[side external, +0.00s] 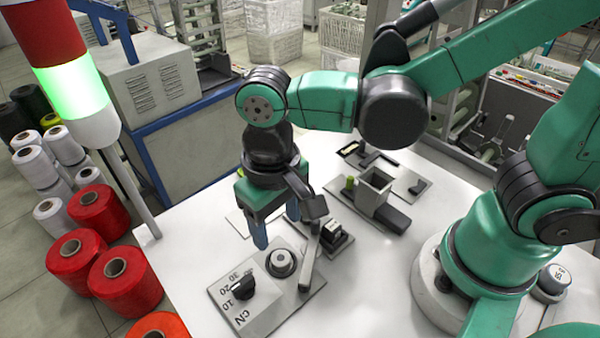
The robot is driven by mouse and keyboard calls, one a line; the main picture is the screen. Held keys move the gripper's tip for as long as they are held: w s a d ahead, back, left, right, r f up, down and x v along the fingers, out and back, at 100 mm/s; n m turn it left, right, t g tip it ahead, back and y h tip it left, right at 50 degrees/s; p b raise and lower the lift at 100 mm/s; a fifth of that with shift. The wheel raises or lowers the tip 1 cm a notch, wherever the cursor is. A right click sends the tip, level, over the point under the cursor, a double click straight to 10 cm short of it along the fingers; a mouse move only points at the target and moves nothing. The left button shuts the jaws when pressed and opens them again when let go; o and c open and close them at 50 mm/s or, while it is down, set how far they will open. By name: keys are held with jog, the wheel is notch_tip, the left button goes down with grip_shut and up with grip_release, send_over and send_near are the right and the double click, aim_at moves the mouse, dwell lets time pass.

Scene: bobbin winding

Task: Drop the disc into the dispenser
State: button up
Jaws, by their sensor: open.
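My gripper (277,226) hangs above the table with its two blue fingers apart and pointing down. Nothing shows between them. A round grey disc-like piece with a raised centre (281,262) sits on the grey panel (262,318) just below and in front of the fingers. I cannot tell whether it is the task's disc. A grey open-topped box (375,187), perhaps the dispenser, stands on a flat base to the right of the gripper. A small green piece (349,185) stands at its left side. The inside of the box is mostly out of sight.
The panel carries a black dial (243,288) marked in cN and an upright grey lever (309,262). A small dark block-like device (335,237) stands right of the fingers. A signal lamp (75,90) rises at the left. The front centre of the white table (380,285) is clear.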

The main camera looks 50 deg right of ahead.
aim_at(281, 257)
jog(key=shift+f, duration=3.5)
jog(key=c, duration=0.8)
jog(key=shift+r, duration=2.55)
jog(key=shift+w+d+r, duration=0.1)
jog(key=shift+w+d, duration=0.05)
jog(key=shift+d, duration=0.2)
jog(key=s+d+r, duration=0.2)
jog(key=d+r, duration=0.1)
jog(key=d, duration=0.6)
jog(key=s+d+r, duration=0.2)
jog(key=d+r, duration=0.1)
jog(key=d, duration=0.6)
jog(key=shift+a+f, duration=0.15)
jog(key=shift+f, duration=1.7)
